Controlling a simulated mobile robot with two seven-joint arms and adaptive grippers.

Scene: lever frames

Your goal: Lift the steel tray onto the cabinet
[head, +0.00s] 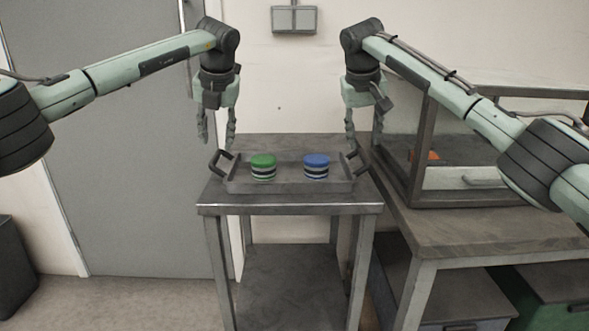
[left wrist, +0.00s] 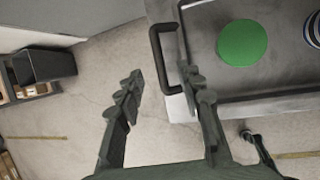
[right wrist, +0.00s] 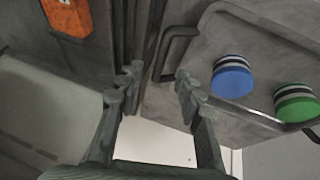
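The steel tray (head: 290,187) lies flat on a small metal table, with a dark upright handle at each end. A green-topped round stack (head: 263,167) and a blue-topped one (head: 316,167) stand on it. My left gripper (head: 217,142) is open and empty above the left handle (head: 219,162); in the left wrist view that handle (left wrist: 158,58) shows near the right finger. My right gripper (head: 367,126) is open and empty above the right handle; in the right wrist view this handle (right wrist: 174,48) lies just beyond the fingertips. Neither gripper visibly grips a handle.
Close on the right, a workbench (head: 455,233) carries a dark-framed case with clear panels (head: 417,185), possibly the cabinet, with something orange inside. Dark and green boxes sit below. A wall stands behind the table; a grey door (head: 110,130) is at left.

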